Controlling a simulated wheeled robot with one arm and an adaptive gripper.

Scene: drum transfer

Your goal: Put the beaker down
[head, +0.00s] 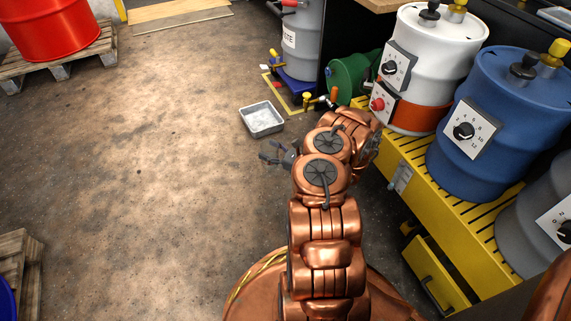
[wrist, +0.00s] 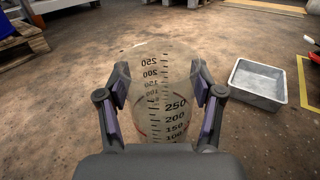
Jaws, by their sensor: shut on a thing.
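The beaker (wrist: 165,90) is clear, with black volume marks up to 250. It is between the two fingers of my gripper (wrist: 160,100) in the wrist view, and the purple finger pads press on its sides. A darker line low in the beaker may be liquid; I cannot tell how much. Its base is hidden behind the gripper body. In the head view my gripper (head: 277,154) is left of the arm, above open floor, and the beaker cannot be made out there. A grey metal tray (head: 261,119) is on the floor just beyond the gripper; it also shows at the right in the wrist view (wrist: 257,82).
A yellow slatted platform (head: 425,180) at the right carries a white drum (head: 436,50) and a blue drum (head: 500,125). A red drum (head: 50,25) stands on a pallet at far left.

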